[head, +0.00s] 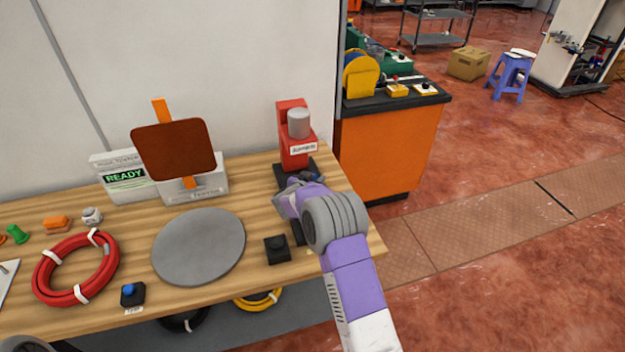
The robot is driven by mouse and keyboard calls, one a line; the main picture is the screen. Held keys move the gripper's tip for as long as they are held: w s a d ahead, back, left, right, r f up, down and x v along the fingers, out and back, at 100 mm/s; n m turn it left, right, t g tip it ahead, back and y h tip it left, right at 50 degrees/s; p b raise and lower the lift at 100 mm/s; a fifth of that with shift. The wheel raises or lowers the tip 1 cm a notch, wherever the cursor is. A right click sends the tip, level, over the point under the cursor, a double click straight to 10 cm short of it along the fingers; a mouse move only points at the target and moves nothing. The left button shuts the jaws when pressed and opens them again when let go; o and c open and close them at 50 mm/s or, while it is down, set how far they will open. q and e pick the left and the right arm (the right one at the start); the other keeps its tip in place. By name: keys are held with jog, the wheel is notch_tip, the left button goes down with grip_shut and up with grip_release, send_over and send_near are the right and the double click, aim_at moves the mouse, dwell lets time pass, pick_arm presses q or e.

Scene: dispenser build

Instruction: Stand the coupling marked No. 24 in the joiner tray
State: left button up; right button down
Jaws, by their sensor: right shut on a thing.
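My right gripper (312,179) reaches in from the lower right to the base of a red stand (291,140) at the back right of the bench. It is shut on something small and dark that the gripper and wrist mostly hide. I cannot make out a No. 24 mark on it. A grey cylinder (298,123) sits at the upper front of the red stand, above a white label too small to read. I cannot tell which thing is the joiner tray. My left gripper is not in view.
The wooden bench (215,292) holds a red cable coil (77,268), a grey disc (199,246), a black block (277,249) and a blue button (131,293). A white box reading READY (125,180) stands behind. An orange cabinet (393,150) stands right of the bench.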

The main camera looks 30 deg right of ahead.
jog(key=shift+a+r+p, duration=0.1)
jog(key=shift+r+p, duration=0.05)
jog(key=shift+p, duration=0.55)
dwell(0.7)
jog(key=shift+f+b, duration=0.35)
jog(key=shift+f, duration=0.3)
dwell(0.4)
jog(key=c, duration=0.7)
grip_release()
jog(key=shift+c, duration=0.2)
jog(key=shift+s+f, duration=0.1)
jog(key=shift+f, duration=0.05)
jog(key=shift+p+v, duration=0.4)
jog(key=shift+v, duration=0.5)
jog(key=p+v, duration=0.4)
jog(key=v, duration=0.5)
jog(key=shift+a, duration=0.1)
